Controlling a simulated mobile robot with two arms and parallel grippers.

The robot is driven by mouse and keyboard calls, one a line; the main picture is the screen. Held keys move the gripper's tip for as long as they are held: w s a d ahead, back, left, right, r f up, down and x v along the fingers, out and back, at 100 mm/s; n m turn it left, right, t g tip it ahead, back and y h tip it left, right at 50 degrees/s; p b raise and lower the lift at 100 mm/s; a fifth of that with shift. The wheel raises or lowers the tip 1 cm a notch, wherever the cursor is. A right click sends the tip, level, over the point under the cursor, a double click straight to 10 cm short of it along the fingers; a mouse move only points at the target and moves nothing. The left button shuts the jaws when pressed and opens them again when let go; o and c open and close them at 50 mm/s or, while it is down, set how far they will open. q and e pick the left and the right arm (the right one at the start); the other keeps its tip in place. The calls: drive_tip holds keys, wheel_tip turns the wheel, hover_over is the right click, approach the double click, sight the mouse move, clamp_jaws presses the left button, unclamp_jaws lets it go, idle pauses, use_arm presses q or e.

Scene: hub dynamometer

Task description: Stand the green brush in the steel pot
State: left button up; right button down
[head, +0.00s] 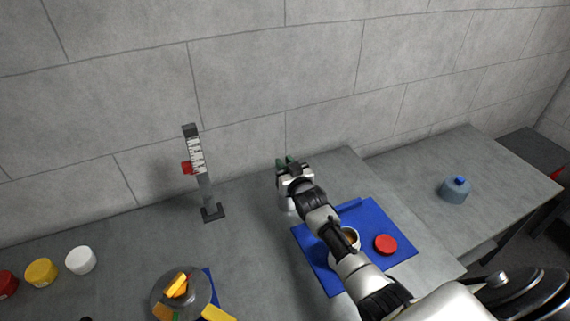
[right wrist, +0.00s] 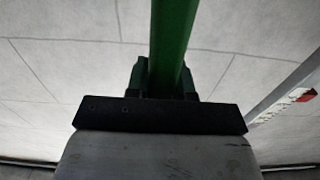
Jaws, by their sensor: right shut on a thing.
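My right gripper (head: 287,166) is held out near the wall, at the back of the grey bench, shut on the green brush. The green brush (head: 280,164) shows only as a small green bit at the fingers in the head view. In the right wrist view its green handle (right wrist: 172,40) runs up from between the fingers (right wrist: 165,80) and out of the picture. I cannot make out the steel pot for sure; a pale grey shape below the fingers may be my gripper's body or a pot. My left gripper is not in view.
A height gauge (head: 200,170) with a red slider stands left of the gripper. A blue mat (head: 400,245) under my arm bears a white cup (head: 349,236) and a red disc (head: 385,244). A grey round dish (head: 158,297) holds yellow pieces. Coloured jars stand far left; a blue-grey bottle (head: 455,191) stands right.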

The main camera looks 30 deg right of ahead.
drive_tip(key=shift+f, duration=0.1)
drive_tip(key=c, duration=1)
unclamp_jaws()
drive_tip(key=s+p, duration=0.2)
drive_tip(key=s, duration=0.2)
drive_tip(key=s+p, duration=0.3)
drive_tip(key=s, duration=0.1)
drive_tip(key=s+p, duration=0.2)
drive_tip(key=s, duration=0.2)
drive_tip(key=shift+a+p, duration=0.35)
